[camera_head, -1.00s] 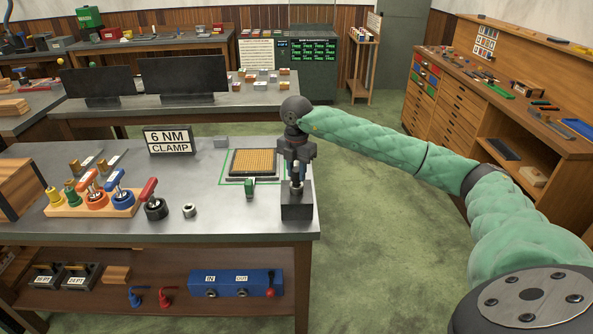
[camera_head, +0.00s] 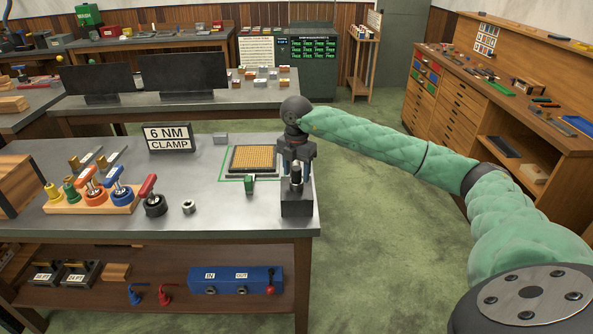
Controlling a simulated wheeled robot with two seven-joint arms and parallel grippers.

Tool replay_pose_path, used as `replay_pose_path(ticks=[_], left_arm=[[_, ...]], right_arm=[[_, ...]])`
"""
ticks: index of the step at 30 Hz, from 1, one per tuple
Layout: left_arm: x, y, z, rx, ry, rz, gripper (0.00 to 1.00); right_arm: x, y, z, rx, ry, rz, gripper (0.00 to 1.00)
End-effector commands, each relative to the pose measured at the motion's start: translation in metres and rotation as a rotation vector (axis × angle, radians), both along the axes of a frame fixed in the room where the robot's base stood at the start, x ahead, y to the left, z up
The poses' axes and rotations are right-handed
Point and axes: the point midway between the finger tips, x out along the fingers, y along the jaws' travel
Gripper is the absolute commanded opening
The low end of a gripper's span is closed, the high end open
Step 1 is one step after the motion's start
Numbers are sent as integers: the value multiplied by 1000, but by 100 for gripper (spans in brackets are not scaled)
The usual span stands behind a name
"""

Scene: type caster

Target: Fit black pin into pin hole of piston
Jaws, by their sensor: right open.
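My right gripper (camera_head: 297,170) points down at the bench's right end, its two fingers spread apart. Between and below the fingers stands a small upright cylinder with a dark top and a pale lower part (camera_head: 296,180). It rises from a dark grey block (camera_head: 297,205) on the bench. I cannot tell whether this cylinder is the piston or the black pin, and no pin hole can be made out. A small silver ring-like part (camera_head: 189,207) lies farther left on the bench. My left gripper is not in view.
A tray with a tan grid (camera_head: 254,158) and a small green block (camera_head: 249,185) are left of the gripper. A red-handled clamp (camera_head: 154,205), a wooden holder of coloured tools (camera_head: 92,203) and a "6 NM CLAMP" sign (camera_head: 168,139) stand farther left. The bench's right edge is close.

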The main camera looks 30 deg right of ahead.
Motion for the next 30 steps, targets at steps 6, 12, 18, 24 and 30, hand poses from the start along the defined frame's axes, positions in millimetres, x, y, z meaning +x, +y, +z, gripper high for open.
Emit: replay_pose_path(ticks=[6,12,18,24,30], left_arm=[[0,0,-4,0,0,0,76],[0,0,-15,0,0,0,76],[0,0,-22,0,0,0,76],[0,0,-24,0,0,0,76],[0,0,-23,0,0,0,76]], right_arm=[[1,0,8,0,-3,0,53],[1,0,37,0,-3,0,53],[1,0,64,1,-2,0,53],[1,0,76,0,0,0,53],[1,0,77,1,0,0,53]])
